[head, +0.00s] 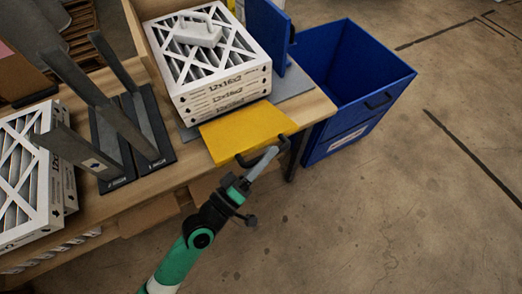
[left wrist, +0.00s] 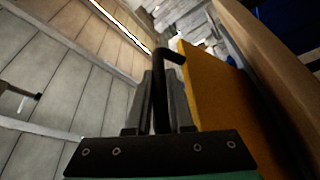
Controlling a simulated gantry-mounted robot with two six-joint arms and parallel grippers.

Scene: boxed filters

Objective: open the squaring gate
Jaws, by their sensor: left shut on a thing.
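The squaring gate is a yellow panel (head: 243,132) with a black bar handle (head: 284,140), at the front of the filter stack (head: 212,75). My left gripper (head: 265,160) reaches up to its near right side and is shut on the handle. In the left wrist view the handle (left wrist: 160,75) runs between the fingers (left wrist: 160,100), and the yellow gate (left wrist: 212,95) stands just right of them. The stack of white-framed boxed filters sits behind the gate, with a white handled block (head: 198,32) on top. My right gripper is not in view.
A blue panel (head: 267,32) stands right of the stack. A blue bin (head: 350,85) stands on the floor beyond the wooden table (head: 178,190). Black upright racks (head: 130,135) and another filter pile (head: 25,175) are to the left. Floor at right is clear.

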